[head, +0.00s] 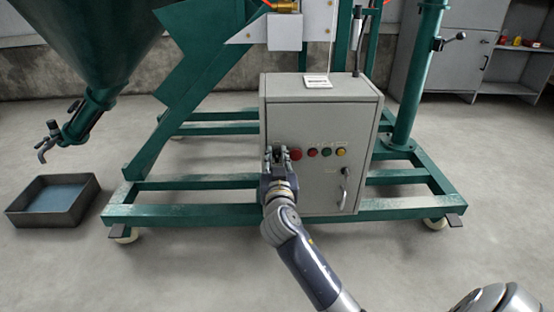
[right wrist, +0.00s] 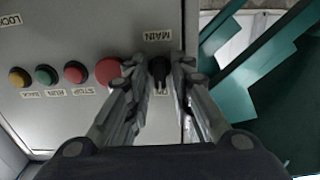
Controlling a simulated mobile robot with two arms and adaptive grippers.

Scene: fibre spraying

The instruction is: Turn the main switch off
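The main switch, a black knob (right wrist: 158,70), is on the front of a grey control box (head: 318,115). In the right wrist view the "MAIN" label (right wrist: 157,35) beside it appears upside down. A second label at the knob is partly hidden, so I cannot read the switch position. My right gripper (head: 276,155) is at the left of the box front. Its two fingers (right wrist: 157,78) stand on either side of the knob, apart, with narrow gaps showing. In the head view the gripper mostly hides the knob. My left gripper is out of view.
A large red button (right wrist: 109,72) sits right beside the gripper's finger, with several smaller coloured buttons (head: 326,152) in line. A metal door handle (head: 345,187) is lower right. A green frame (head: 190,203) surrounds the box. A dark tray (head: 52,213) lies at left.

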